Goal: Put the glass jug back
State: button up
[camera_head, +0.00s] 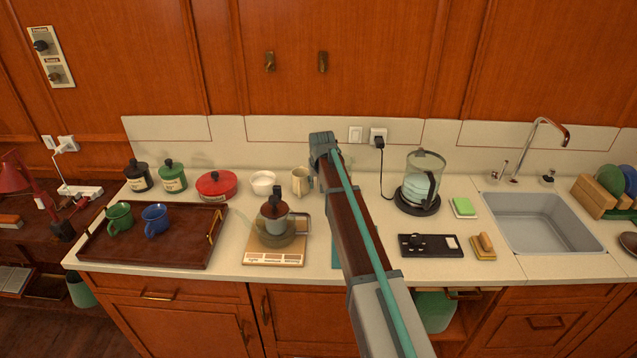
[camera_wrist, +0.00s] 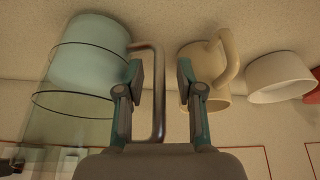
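In the wrist view, which shows the scene upside down, a glass jug (camera_wrist: 85,50) stands at the left. It holds pale blue-green contents with clear glass above, and dark lines ring it. Its grey bar handle (camera_wrist: 158,100) lies between the fingers of my gripper (camera_wrist: 160,78). In the head view my arm seems to hide this jug and the fingers. Another clear glass vessel (camera_head: 424,164) with pale contents stands on a black corded base (camera_head: 417,207).
A cream mug (camera_wrist: 205,85) is close beside the right finger, with a white bowl (camera_wrist: 278,78) beyond. A scale (camera_head: 274,258) with a handled pot (camera_head: 274,228), a tray (camera_head: 185,250) with two mugs, a black panel (camera_head: 431,246) and a sink (camera_head: 540,222) share the counter.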

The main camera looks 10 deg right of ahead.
jog(key=shift+r, duration=0.1)
jog(key=b+v, duration=0.2)
jog(key=v, duration=1)
jog(key=shift+b, duration=0.3)
